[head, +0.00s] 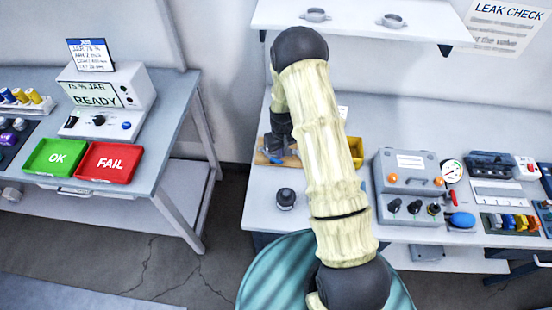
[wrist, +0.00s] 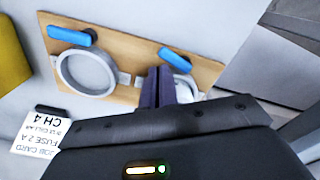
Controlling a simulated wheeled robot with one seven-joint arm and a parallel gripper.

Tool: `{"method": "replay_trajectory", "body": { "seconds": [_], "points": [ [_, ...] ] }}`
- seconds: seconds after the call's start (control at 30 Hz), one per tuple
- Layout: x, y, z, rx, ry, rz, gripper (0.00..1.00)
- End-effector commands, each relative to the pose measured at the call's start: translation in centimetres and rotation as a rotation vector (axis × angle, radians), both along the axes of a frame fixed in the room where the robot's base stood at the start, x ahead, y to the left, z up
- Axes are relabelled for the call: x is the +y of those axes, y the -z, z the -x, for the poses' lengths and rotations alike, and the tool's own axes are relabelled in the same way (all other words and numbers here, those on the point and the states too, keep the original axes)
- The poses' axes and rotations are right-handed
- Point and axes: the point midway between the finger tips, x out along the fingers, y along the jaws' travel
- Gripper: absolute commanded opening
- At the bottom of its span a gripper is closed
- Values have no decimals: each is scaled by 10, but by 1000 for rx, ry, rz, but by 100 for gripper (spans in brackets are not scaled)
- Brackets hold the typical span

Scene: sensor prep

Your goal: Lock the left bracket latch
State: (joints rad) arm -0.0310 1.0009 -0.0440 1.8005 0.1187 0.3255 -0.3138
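In the wrist view a wooden board (wrist: 125,48) carries two ring-shaped brackets, each with a blue latch handle. One grey ring bracket (wrist: 88,72) shows fully, with its blue handle (wrist: 68,36) beside it. The other bracket (wrist: 183,90), which is the left one since this view is turned round, is partly hidden by my fingers; its blue handle (wrist: 175,60) lies slanted across it. My gripper (wrist: 163,75) has its dark fingers together, close to this handle; contact cannot be told. In the head view the board (head: 262,158) is mostly hidden behind my arm.
A job card (wrist: 42,130) lies near the board, and a yellow bin (head: 355,150) stands to its right in the head view. A grey case (head: 408,172) with knobs is further right. A dark round object (head: 286,198) stands on the bench front.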

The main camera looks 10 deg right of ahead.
Motion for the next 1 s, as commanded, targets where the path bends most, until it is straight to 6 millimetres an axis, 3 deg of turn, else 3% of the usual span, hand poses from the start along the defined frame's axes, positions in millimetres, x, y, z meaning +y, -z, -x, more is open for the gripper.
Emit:
{"method": "replay_trajectory", "body": {
  "seconds": [0.03, 0.1, 1.0],
  "points": [
    [-2, 11, 14, 33, -1, 2, 0],
    [-2, 11, 16, 33, 0, 2, 0],
    [0, 11, 26, 35, -1, 4, 0]
  ]
}}
